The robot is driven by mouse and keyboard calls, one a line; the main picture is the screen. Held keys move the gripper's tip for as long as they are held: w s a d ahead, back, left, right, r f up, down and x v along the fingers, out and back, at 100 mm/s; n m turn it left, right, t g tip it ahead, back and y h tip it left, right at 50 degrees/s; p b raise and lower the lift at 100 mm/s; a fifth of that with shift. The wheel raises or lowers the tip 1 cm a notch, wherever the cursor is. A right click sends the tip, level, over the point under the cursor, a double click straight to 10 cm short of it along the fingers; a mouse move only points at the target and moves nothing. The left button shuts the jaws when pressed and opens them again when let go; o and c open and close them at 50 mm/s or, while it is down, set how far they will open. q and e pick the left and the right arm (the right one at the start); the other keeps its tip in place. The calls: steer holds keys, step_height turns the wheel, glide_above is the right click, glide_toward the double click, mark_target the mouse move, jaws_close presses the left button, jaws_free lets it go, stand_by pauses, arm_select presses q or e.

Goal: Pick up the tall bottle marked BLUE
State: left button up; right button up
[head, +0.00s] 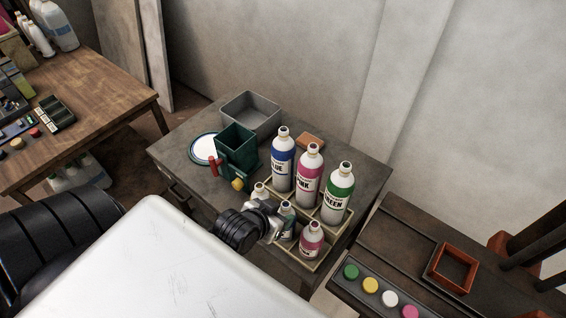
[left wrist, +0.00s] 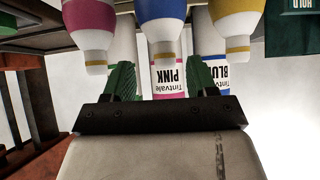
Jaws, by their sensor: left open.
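The tall bottle marked BLUE (head: 283,168) stands upright at the back left of a shallow crate (head: 335,246). A tall PINK bottle (head: 308,180) and a tall GREEN bottle (head: 339,196) stand to its right. My left gripper (head: 270,208) is open at the crate's front, among the small bottles. In the left wrist view, which is upside down, the open fingers (left wrist: 160,80) appear either side of the PINK bottle (left wrist: 168,76). The BLUE bottle (left wrist: 221,73) is partly hidden behind the right finger. My right gripper is not in view.
Small pink (left wrist: 90,22), blue (left wrist: 160,20) and yellow (left wrist: 237,18) bottles hang close above the fingers in the wrist view. A green bin (head: 236,148) and grey tray (head: 252,112) stand left of the crate. A side bench with coloured buttons (head: 370,285) is at right.

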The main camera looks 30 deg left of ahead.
mark_target(281, 135)
arm_select(q)
steer(key=w+a+r+t, duration=0.1)
steer(key=w+r+t, duration=0.1)
steer(key=w+a+r+t, duration=0.1)
steer(key=r, duration=0.1)
steer(key=shift+w+a+n+y, duration=0.3)
steer(key=shift+w+n, duration=0.1)
steer(key=w+a+r+t, duration=0.1)
steer(key=w+r, duration=0.1)
steer(key=w+a+r+n+t+y+p, duration=0.1)
steer(key=w+a+r+t, duration=0.1)
steer(key=w, duration=0.1)
steer(key=w+a+r+t+y+p, duration=0.1)
steer(key=w+a+r, duration=0.1)
steer(key=r, duration=0.1)
steer(key=shift+w+a+n, duration=0.25)
steer(key=shift+n, duration=0.05)
steer(key=w+p, duration=0.1)
steer(key=w, duration=0.1)
steer(key=w+p, duration=0.1)
steer(key=w, duration=0.2)
steer(key=shift+w+a+f, duration=0.1)
steer(key=shift+a, duration=0.1)
steer(key=shift+w+f, duration=0.15)
steer(key=shift+w, duration=0.2)
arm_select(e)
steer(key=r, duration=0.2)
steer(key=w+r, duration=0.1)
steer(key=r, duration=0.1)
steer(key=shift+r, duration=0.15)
